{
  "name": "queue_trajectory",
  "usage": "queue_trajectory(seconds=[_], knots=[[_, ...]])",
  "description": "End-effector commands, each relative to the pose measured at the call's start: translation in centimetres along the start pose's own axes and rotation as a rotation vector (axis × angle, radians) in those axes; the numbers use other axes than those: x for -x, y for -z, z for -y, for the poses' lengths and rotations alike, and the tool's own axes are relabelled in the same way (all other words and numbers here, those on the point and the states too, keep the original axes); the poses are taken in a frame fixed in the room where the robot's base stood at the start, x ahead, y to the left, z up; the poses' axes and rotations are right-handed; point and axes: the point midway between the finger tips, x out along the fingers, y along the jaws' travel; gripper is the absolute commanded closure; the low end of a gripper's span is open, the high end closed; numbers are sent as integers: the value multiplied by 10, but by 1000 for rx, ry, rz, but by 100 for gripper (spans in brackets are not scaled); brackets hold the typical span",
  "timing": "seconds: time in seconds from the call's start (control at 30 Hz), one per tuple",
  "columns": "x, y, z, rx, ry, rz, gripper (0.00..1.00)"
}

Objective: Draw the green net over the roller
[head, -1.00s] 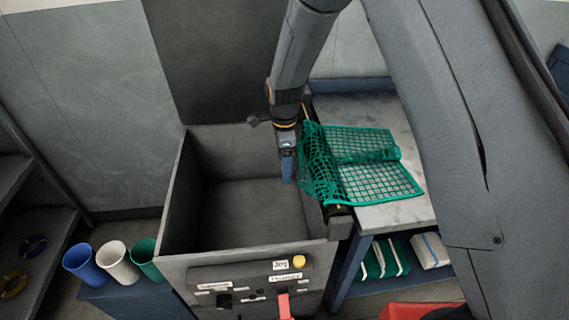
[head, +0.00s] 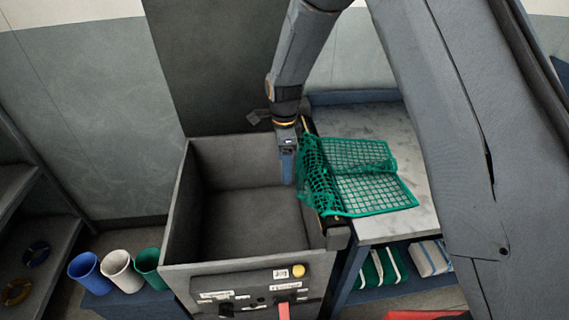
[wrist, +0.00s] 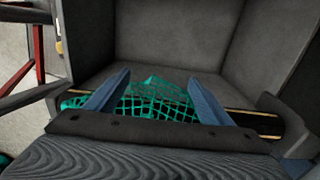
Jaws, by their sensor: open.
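The green net (head: 362,180) lies partly on the grey marble-topped table and partly over the dark roller (head: 334,222) along the bin's right edge. Its left end reaches the inner side of the bin. My gripper (head: 288,172) points down just inside the bin's right wall, left of the net. In the wrist view, my gripper (wrist: 155,88) has its two blue fingers spread wide. The green net (wrist: 155,105) shows between and beyond them, hanging over the roller (wrist: 262,122) toward the bin. It is not gripped.
The grey bin (head: 172,215) is open and empty inside, with a labelled control panel (head: 262,292) on its front. Blue, white and green cups (head: 118,270) stand at left.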

Motion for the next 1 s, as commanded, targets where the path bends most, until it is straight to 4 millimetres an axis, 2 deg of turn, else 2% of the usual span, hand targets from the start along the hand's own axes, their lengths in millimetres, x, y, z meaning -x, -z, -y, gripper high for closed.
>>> queue_trajectory(seconds=[0.5,0.73,0.87,1.0], knots=[[68,0,1,0,2,0,25],[77,2,-1,6,1,0,25],[83,19,-11,80,8,1,25],[94,58,-40,270,26,0,25]])
